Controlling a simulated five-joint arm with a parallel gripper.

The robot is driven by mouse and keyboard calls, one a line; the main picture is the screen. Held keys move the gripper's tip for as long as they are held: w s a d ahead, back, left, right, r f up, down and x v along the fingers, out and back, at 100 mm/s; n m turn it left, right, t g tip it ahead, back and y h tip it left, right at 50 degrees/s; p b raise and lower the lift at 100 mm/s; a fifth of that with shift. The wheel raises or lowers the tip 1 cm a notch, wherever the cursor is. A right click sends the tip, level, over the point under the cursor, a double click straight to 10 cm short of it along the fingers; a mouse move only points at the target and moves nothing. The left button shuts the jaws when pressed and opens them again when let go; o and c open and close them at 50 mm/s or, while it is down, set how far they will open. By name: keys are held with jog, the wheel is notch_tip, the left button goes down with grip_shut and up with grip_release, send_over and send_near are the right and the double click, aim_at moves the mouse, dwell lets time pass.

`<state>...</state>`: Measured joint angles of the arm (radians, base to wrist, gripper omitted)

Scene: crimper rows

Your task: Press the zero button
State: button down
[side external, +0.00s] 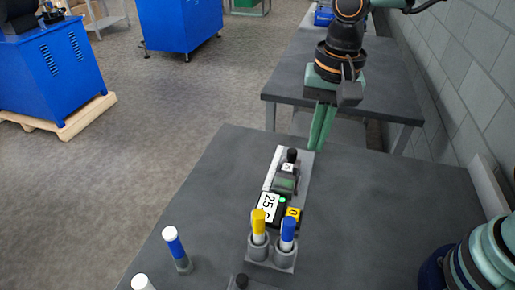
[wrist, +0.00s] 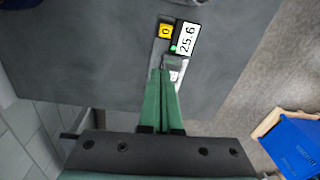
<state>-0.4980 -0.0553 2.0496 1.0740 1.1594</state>
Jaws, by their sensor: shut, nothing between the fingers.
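The zero button (side external: 293,212) is a small yellow-orange block marked "0". It sits beside the white display (side external: 269,207) of a grey device. In the wrist view the button (wrist: 165,31) lies ahead of my fingertips, left of the display (wrist: 186,38), which reads 25.6. A green light shows at the display's edge. My gripper (side external: 314,148) has green fingers, shut and empty, pointing down near the device's far end, apart from the button. In the wrist view the gripper (wrist: 161,72) covers part of the device.
Yellow-and-white (side external: 258,224) and blue-and-white (side external: 288,230) tubes stand in grey holders in front of the button. A blue-and-white tube (side external: 174,243) stands at left on the dark table (side external: 375,200). The table's right side is largely clear; a block wall (side external: 470,85) borders it.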

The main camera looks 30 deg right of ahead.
aim_at(294, 212)
jog(key=shift+s+a+f+m+g, duration=0.2)
jog(key=shift+a+f+m, duration=0.2)
jog(key=shift+a, duration=0.4)
jog(key=shift+s+a+f+m+g, duration=0.15)
jog(key=shift+a+f+m, duration=0.25)
jog(key=shift+a, duration=0.4)
notch_tip(294, 212, down, 14)
jog(key=shift+f, duration=0.1)
